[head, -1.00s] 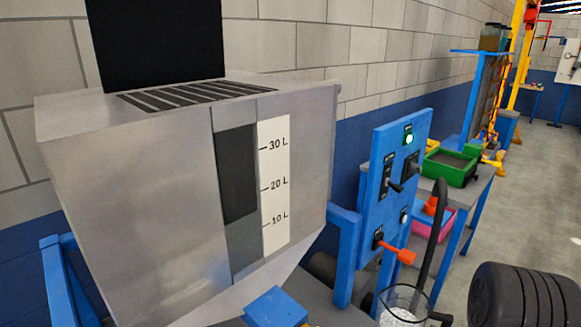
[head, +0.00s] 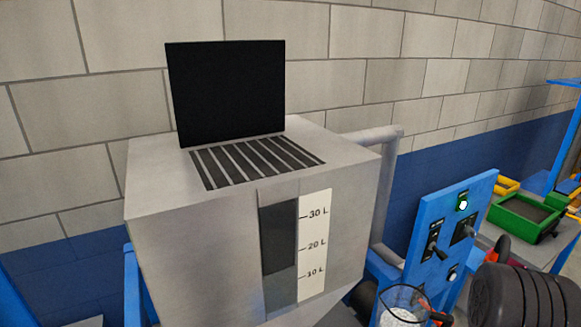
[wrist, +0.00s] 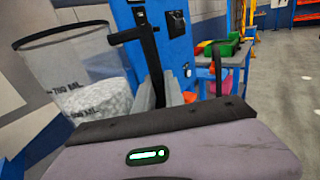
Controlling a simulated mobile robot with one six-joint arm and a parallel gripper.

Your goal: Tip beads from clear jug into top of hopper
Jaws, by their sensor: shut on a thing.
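The clear jug (head: 388,312), with white beads (head: 402,315) in its lower part, is at the bottom right of the head view. In the wrist view the jug (wrist: 62,52) is at the left, beads (wrist: 100,98) inside, looking roughly upright. My gripper (wrist: 165,92) is shut on its black handle (wrist: 130,35). The grey hopper (head: 200,225) fills the middle of the head view, left of and higher than the jug. Its slatted top opening (head: 257,162) is uncovered, with a black lid (head: 228,92) standing up behind it.
The hopper's level window (head: 279,240) has a litre scale (head: 314,245). A blue control panel (head: 445,235) with switches and a lit lamp stands right of the hopper, close to the jug. A grey pipe (head: 388,190) runs behind. A green tray (head: 527,217) lies farther right.

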